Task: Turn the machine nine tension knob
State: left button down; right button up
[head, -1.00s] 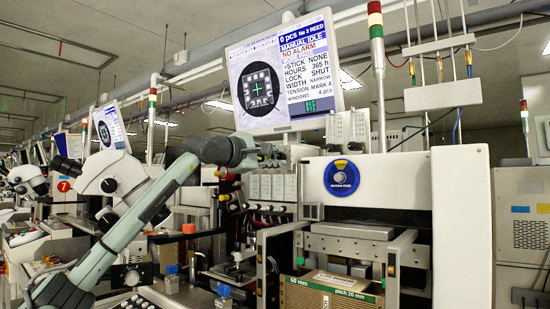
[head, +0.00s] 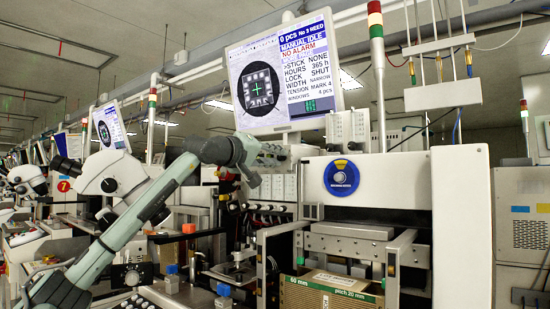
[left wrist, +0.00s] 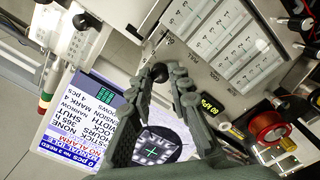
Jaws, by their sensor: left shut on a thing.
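A small round black knob (left wrist: 158,72) sits on the machine's light front panel in the left wrist view. My left gripper (left wrist: 168,73) has its two dark fingers around it, shut on it at the tips. In the head view my left gripper (head: 272,155) reaches in from the left to the panel just below the monitor; its fingers cover the knob there. The monitor (head: 284,75) reads MANUAL IDLE, NO ALARM and TENSION MARK 4. It also shows upside down in the left wrist view (left wrist: 105,125). My right gripper is in neither view.
A blue round dial (head: 341,178) is on the white housing to the right. A signal tower (head: 376,60) stands beside the monitor. In the left wrist view a red-and-gold cylinder (left wrist: 267,127) and small digital display (left wrist: 208,104) are close right of the fingers.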

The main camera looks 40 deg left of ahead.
pick_arm(q)
jog(key=m, duration=0.5)
dwell(0.5)
jog(key=c, duration=1.4)
grip_release()
jog(key=shift+s, duration=0.1)
jog(key=s, duration=0.4)
jog(key=s+d, duration=0.1)
jog(key=s, duration=0.6)
jog(key=shift+s+d, duration=0.15)
jog(key=shift+s, duration=0.25)
jog(key=shift+f, duration=0.1)
